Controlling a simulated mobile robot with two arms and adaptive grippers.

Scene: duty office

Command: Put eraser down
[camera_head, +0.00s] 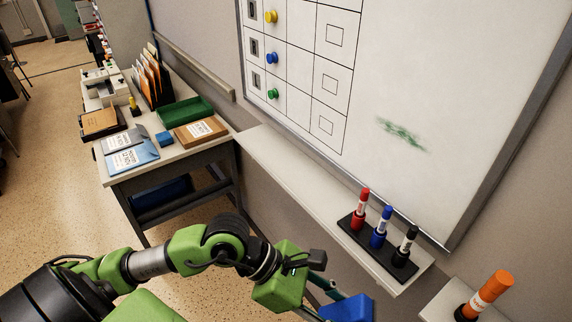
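A blue block, which looks like the eraser (347,309), is at the bottom edge, partly cut off by the frame. My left arm comes in from the left, and its gripper (322,291) is at the block, below the front edge of the whiteboard's ledge. The gripper appears shut on the block and holds it in the air, apart from the ledge; its fingertips are mostly hidden. My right gripper is not in view. The whiteboard (470,60) has a green smudge (402,134) on it.
The ledge (290,165) is bare left of a black holder (370,254) with red, blue and black markers. An orange marker (489,292) stands on a separate surface at lower right. A desk (165,160) at left bears a green tray (186,111), folders and a small blue block (165,138).

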